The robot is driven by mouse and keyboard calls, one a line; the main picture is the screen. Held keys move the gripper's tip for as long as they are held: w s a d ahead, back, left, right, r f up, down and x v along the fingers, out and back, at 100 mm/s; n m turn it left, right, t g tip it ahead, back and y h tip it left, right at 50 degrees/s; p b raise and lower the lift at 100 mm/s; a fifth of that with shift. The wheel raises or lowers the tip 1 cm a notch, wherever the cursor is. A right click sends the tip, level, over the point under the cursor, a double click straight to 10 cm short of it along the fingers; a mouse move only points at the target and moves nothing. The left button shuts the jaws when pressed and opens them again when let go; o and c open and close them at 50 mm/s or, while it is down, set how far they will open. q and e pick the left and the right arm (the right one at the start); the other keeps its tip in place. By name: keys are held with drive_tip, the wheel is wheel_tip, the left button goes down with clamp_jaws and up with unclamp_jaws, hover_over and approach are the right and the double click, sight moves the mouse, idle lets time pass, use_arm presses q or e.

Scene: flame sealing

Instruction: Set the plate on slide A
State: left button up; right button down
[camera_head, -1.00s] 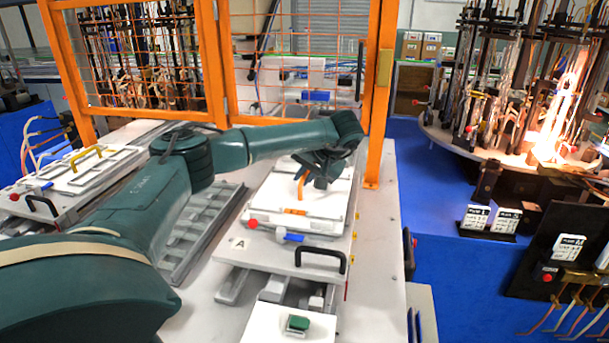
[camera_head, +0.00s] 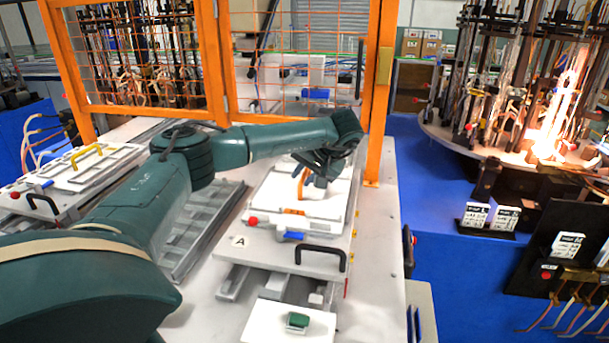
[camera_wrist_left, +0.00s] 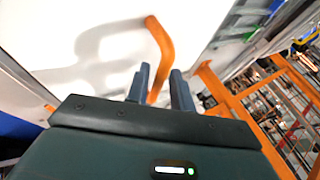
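The white plate (camera_head: 322,208) with an orange handle (camera_head: 304,184) lies flat on slide A (camera_head: 275,252), marked by an "A" label (camera_head: 240,241). My left gripper (camera_head: 318,168) is at the handle, above the plate. In the left wrist view the orange handle (camera_wrist_left: 161,52) passes between the narrowly spaced fingers (camera_wrist_left: 160,88), and they look shut on it. The exact contact is partly hidden. The white plate surface (camera_wrist_left: 95,50) fills the upper left there. My right gripper is not in view.
An orange mesh fence (camera_head: 376,110) stands close behind slide A. A second slide with a yellow handle (camera_head: 86,156) is at the left. A glowing flame (camera_head: 562,110) burns on the carousel at the right. A black handle (camera_head: 320,256) is at slide A's front.

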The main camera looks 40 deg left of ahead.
use_arm(q)
drive_tip(key=shift+o, duration=1.2)
drive_tip(key=shift+f, duration=0.15)
drive_tip(key=v, duration=0.8)
